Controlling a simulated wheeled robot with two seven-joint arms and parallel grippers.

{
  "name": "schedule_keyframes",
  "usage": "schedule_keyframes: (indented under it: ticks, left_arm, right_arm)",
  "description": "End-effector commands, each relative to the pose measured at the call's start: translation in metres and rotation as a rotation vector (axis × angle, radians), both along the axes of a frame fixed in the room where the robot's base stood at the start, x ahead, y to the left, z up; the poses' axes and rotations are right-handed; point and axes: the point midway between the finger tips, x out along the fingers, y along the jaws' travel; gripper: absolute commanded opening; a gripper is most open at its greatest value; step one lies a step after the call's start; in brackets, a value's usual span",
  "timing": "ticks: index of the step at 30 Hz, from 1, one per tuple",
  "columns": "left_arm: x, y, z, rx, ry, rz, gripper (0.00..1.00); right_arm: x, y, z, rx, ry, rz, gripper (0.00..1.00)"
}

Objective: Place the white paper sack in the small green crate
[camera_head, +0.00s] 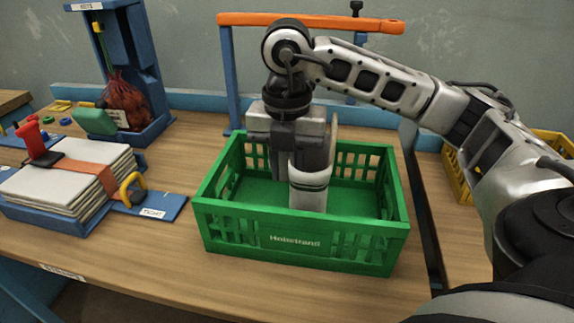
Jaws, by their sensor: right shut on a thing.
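The green crate (300,243) stands on the wooden table in front of me, with its open top facing up. The white paper sack (309,193) is upright inside the crate, near the middle, with a dark band around it. My right gripper (308,160) reaches down over the crate from above and is shut on the upper part of the sack. The gripper hides much of the sack's top. I cannot tell whether the sack's bottom touches the crate floor. My left gripper is not in view.
A stack of pale sacks (70,180) with an orange strap lies on a blue board at left. A blue stand (140,60) holds a red net bag (126,104). A blue frame with an orange bar (310,20) rises behind the crate. A yellow crate (459,172) is at right.

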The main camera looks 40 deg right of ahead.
Motion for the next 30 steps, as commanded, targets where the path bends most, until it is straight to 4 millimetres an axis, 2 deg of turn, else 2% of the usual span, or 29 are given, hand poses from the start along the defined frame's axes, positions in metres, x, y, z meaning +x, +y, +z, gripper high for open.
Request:
schedule_keyframes:
  ticks: [6, 7, 9, 17, 21, 26, 30]
  left_arm:
    - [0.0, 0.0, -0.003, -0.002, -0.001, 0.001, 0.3]
    - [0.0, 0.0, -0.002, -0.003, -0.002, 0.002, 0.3]
    - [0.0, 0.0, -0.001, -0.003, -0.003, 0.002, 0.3]
    - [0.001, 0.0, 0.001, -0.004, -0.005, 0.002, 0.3]
    - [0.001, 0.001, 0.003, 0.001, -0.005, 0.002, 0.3]
    - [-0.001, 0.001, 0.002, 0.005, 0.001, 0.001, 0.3]
    - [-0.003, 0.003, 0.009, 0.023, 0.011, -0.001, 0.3]
  right_arm:
    - [0.0, 0.0, -0.004, 0.0, 0.0, 0.0, 0.0]
    - [0.0, 0.0, -0.004, 0.001, 0.001, 0.0, 0.25]
    - [0.0, 0.0, -0.003, 0.0, 0.0, 0.0, 0.44]
    - [0.0, 0.0, -0.002, 0.001, 0.001, 0.0, 0.44]
    - [0.001, 0.0, 0.006, 0.001, -0.002, 0.0, 0.44]
    - [0.001, 0.001, 0.035, 0.003, -0.005, 0.001, 0.44]
    - [0.001, 0.0, 0.07, 0.0, -0.006, -0.001, 0.44]
